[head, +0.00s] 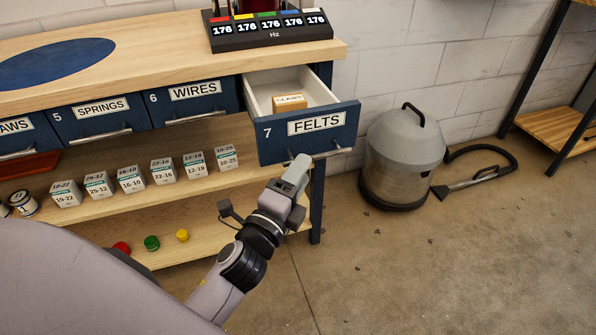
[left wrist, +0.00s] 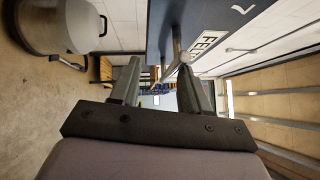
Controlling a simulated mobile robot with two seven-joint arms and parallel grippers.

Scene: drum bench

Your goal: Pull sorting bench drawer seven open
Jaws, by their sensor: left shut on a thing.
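Drawer seven (head: 350,133), with a blue front marked 7 and labelled FELTS, stands pulled out from the right end of the bench. Its white inside shows, with a small box labelled CLAWS (head: 289,102) in it. My left gripper (head: 301,163) is at the bar handle (head: 333,152) on the lower part of the drawer front. In the left wrist view the handle (left wrist: 178,52) lies between the fingertips, and the gripper is shut on it. The gripper hides the left part of the handle in the head view. My right gripper is not in view.
Drawers five (head: 100,121) and six (head: 193,100) are shut. Small boxes (head: 130,179) stand on the shelf below. A vacuum cleaner (head: 402,155) stands on the floor right of the open drawer. The floor in front is clear.

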